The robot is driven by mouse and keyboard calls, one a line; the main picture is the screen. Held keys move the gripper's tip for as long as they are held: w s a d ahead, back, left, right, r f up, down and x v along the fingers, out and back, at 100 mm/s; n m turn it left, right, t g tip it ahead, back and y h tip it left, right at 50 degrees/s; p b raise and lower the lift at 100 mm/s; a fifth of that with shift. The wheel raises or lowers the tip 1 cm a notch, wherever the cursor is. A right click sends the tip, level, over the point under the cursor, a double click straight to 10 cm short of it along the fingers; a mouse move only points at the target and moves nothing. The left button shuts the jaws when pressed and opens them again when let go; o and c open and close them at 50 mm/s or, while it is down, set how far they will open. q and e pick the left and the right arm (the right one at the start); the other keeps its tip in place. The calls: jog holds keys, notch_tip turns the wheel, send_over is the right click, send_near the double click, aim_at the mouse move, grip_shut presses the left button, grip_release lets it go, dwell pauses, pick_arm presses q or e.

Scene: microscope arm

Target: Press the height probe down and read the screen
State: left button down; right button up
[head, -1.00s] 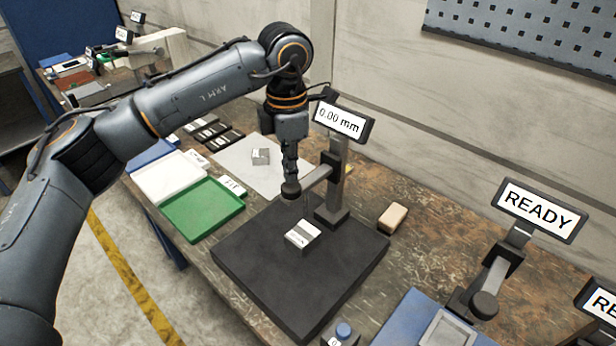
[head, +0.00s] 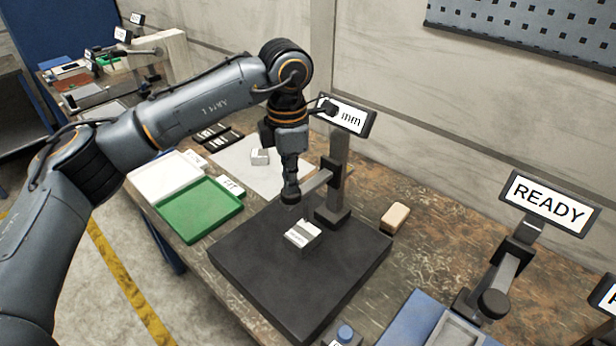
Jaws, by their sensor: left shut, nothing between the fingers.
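The height probe (head: 291,198) is a dark round head at the end of an arm on a grey stand (head: 336,180). The stand rises from a black base plate (head: 270,275). A small light metal block (head: 302,236) lies on the plate under the probe. My left gripper (head: 291,184) is shut and empty, pointing down with its fingertips at the top of the probe; I cannot tell how firmly they touch. The screen (head: 350,117) tops the stand; "mm" shows, but my arm covers its digits. My right gripper is not in view.
A green tray (head: 200,211) and a white tray (head: 166,176) lie to the left. Another block (head: 260,157) sits on a white sheet (head: 235,167). A tan block (head: 395,217) lies right of the stand. A second station with a READY screen (head: 548,202) stands at right.

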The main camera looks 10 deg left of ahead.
aim_at(291, 196)
pick_arm(q)
jog(key=shift+f+b, duration=1.3)
jog(key=shift+f, duration=0.6)
jog(key=shift+s+r, duration=0.1)
jog(key=shift+s, duration=0.1)
jog(key=shift+r+p, duration=0.65)
jog(key=shift+r, duration=0.1)
jog(key=shift+w+r+p, duration=0.2)
jog(key=shift+r+p, duration=1.5)
jog(key=shift+r, duration=1.55)
